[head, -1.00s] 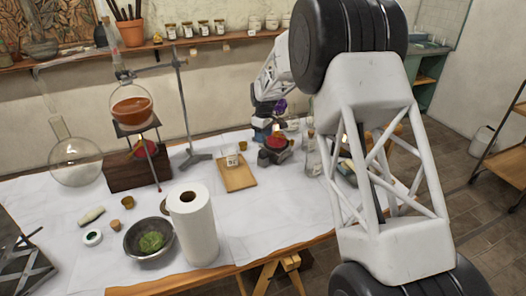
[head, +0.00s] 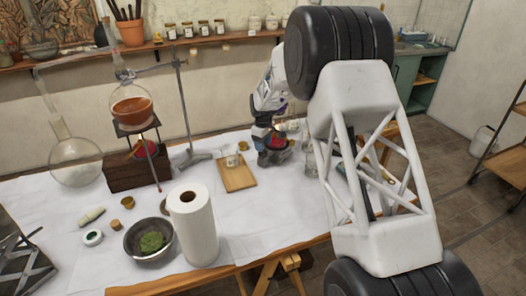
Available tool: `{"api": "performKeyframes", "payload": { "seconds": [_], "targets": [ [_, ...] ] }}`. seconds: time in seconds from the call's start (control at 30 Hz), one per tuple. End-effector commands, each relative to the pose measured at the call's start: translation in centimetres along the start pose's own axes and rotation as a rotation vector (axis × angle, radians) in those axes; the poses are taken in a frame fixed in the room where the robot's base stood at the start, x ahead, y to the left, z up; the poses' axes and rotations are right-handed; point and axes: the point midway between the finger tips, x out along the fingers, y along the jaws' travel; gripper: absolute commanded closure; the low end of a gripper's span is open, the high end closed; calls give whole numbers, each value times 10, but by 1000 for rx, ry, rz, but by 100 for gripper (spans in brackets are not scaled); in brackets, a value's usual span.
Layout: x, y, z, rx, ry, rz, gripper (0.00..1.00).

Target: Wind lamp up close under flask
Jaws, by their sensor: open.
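A round flask (head: 131,108) of orange-brown liquid is held by a metal stand (head: 183,110) at the left, above a small platform. A red object (head: 144,149), perhaps the lamp, shows under that platform beside a dark wooden block (head: 125,173). A second small red-topped thing on a dark base (head: 277,146) stands farther right on the table; I cannot tell which red thing is the lamp. My gripper (head: 270,143) is open and low at this second thing, overlapping it in the view. Its fingertips are small, and contact cannot be told.
A wooden board (head: 238,178) with a small jar lies left of my gripper. A paper roll (head: 193,227), a bowl of green matter (head: 150,240) and a large clear flask (head: 75,162) stand to the left. My arm hides the table's right part. White cloth between is mostly bare.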

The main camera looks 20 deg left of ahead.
Motion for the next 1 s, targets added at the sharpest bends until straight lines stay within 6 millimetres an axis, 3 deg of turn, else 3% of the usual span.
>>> {"api": "performKeyframes", "payload": {
  "seconds": [0.3,0.73,0.93,1.0],
  "targets": [
    [32,0,0,0,0,0,46],
    [38,0,0,0,1,1,46],
    [38,0,0,0,1,1,76],
    [38,0,0,0,1,1,80]
  ]
}}
